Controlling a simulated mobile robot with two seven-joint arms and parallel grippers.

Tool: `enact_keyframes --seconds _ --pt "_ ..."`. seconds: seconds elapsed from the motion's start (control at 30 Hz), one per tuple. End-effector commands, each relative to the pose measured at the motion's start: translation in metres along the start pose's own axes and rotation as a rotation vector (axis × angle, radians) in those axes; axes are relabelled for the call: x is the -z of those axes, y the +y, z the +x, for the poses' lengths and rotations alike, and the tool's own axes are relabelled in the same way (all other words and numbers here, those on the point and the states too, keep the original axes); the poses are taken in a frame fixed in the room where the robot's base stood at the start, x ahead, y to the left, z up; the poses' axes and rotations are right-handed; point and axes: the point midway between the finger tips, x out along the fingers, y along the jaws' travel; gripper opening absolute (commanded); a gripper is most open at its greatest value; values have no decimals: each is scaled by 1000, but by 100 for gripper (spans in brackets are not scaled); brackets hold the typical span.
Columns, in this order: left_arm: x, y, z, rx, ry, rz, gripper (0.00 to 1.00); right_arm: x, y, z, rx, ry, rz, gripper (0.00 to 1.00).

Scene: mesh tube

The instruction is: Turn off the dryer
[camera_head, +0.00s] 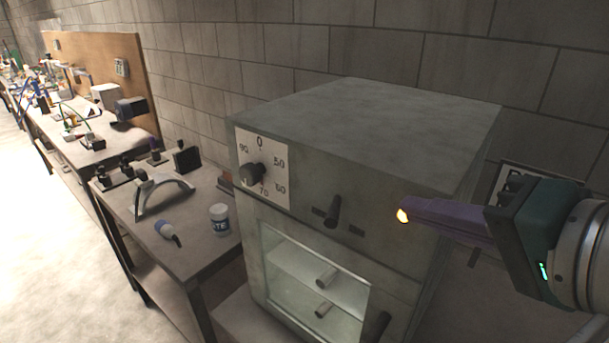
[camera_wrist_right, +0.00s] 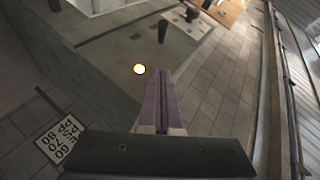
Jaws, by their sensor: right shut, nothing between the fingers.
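The dryer (camera_head: 385,135) is a large grey box in the middle of the head view. Its front has a round black dial (camera_head: 252,174) on a white numbered plate, and a black switch lever (camera_head: 333,211) standing roughly upright between two small dark labels. My right gripper (camera_head: 409,210) has purple fingers, shut and empty, with the tips close by the lamp and apart from the lever. In the right wrist view the fingertips (camera_wrist_right: 162,73) point toward the lever (camera_wrist_right: 162,30). My left gripper is not in view.
The dryer's glass door (camera_head: 290,262) has a dark handle (camera_head: 377,328) and pale tubes inside. A bench at left holds a white jar (camera_head: 219,218). A block wall stands close behind.

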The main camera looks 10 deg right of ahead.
Motion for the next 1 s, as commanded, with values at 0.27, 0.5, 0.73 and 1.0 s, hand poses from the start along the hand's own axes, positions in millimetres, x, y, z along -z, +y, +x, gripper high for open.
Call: enact_keyframes --seconds 0.27,0.5,0.73,1.0 --pt "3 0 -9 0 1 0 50 1 -2 55 1 0 -1 0" --pt "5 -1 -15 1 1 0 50 -21 -1 79 -2 -1 3 0" --pt "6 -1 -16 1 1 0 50 -29 0 86 0 0 0 0" --pt "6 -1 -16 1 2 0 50 -29 0 86 0 0 0 0"
